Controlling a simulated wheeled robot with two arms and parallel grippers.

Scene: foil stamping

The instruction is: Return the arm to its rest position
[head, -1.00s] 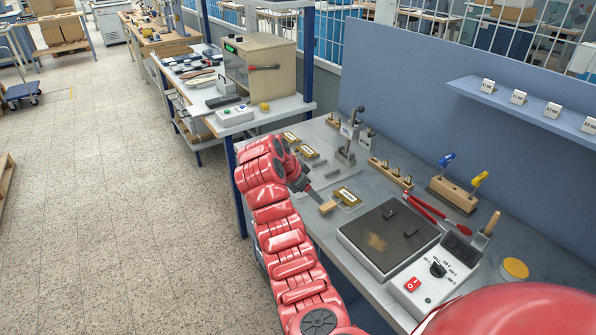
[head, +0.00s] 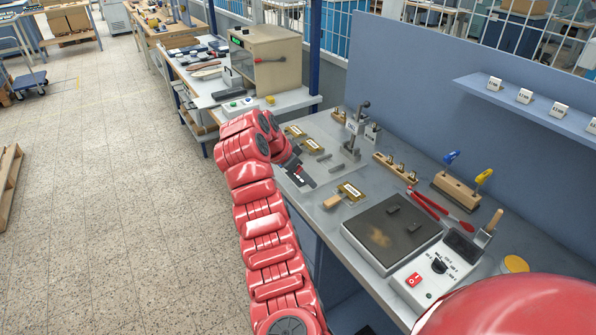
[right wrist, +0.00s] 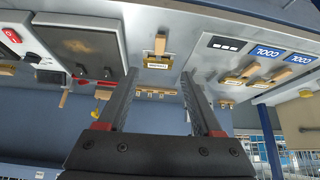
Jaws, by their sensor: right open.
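My right arm is red and segmented and reaches up the middle of the head view. Its gripper (head: 303,176) is over the left edge of the grey workbench (head: 330,240). In the right wrist view its two dark fingers (right wrist: 156,88) are wide apart with nothing between them. A brass stamp with a wooden handle (head: 348,192) lies on the bench to the right of the gripper, apart from it. The stamp also shows beyond the fingers in the right wrist view (right wrist: 157,62). My left gripper is not in view.
A hot plate (head: 378,241) and a control box with a red switch (head: 436,270) stand on the bench's right part. A small upright press (head: 355,140), red-handled pliers (head: 440,210) and more brass stamps are on it. Open tiled floor (head: 110,210) lies left.

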